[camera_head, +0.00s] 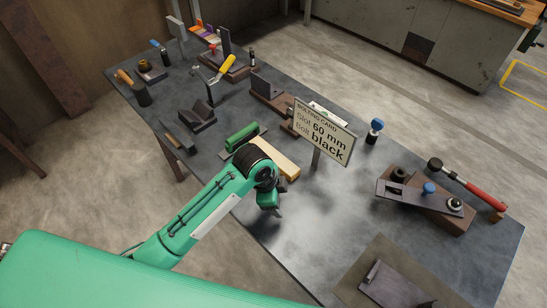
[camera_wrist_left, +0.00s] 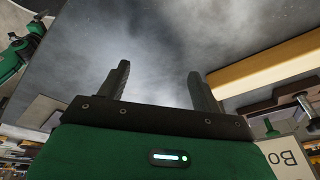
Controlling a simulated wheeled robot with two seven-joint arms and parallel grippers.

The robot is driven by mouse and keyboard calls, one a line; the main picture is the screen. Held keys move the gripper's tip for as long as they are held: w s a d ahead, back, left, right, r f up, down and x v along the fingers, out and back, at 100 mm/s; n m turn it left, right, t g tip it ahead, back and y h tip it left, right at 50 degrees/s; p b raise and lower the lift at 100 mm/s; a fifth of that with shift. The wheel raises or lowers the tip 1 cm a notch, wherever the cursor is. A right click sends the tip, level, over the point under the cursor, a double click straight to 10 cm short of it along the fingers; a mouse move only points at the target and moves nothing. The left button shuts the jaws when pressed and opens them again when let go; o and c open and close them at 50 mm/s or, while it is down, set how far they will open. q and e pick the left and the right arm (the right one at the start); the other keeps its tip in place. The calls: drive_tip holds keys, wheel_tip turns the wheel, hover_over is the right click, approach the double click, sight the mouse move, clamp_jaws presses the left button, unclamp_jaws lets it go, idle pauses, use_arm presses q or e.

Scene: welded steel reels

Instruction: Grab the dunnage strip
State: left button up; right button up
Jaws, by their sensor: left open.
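The dunnage strip (camera_head: 278,162) is a pale yellow wooden bar lying on the dark table, partly hidden behind my left arm in the head view. In the left wrist view the strip (camera_wrist_left: 268,66) runs from the right edge to beside the right finger. My left gripper (camera_head: 275,211) is over the table, nearer the front edge than the strip. In the left wrist view my left gripper (camera_wrist_left: 160,86) is open, with nothing between its two fingers. The strip is outside the fingers. My right gripper is not in view.
A sign card (camera_head: 322,130) on a post stands just right of the strip. The table (camera_head: 310,235) is bare right of my gripper.

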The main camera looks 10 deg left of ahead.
use_arm(q)
drive_tip(key=w+a+r+m+g+y, duration=0.1)
drive_tip(key=w+a+r+m+y, duration=0.15)
drive_tip(key=w+r+m, duration=0.4)
drive_tip(key=w+a+r+m+y, duration=0.1)
drive_tip(key=w+a+r+m, duration=0.2)
drive_tip(key=w, duration=0.7)
drive_tip(key=p, duration=0.1)
hover_over(273, 154)
drive_tip(key=shift+n+h, duration=0.25)
drive_tip(key=shift+n, duration=0.2)
drive_tip(key=f, duration=0.6)
drive_tip(key=shift+s+f, duration=0.2)
drive_tip(key=shift+f, duration=0.15)
drive_tip(key=shift+f+p, duration=0.5)
drive_tip(key=shift+f, duration=0.05)
wheel_tip(273, 154, down, 4)
drive_tip(key=shift+w+r+p, duration=0.15)
drive_tip(key=shift+r+p, duration=0.1)
drive_tip(key=shift+p, duration=0.3)
drive_tip(key=shift+f, duration=0.5)
drive_tip(key=c, duration=1)
drive_tip(key=shift+c, duration=0.7)
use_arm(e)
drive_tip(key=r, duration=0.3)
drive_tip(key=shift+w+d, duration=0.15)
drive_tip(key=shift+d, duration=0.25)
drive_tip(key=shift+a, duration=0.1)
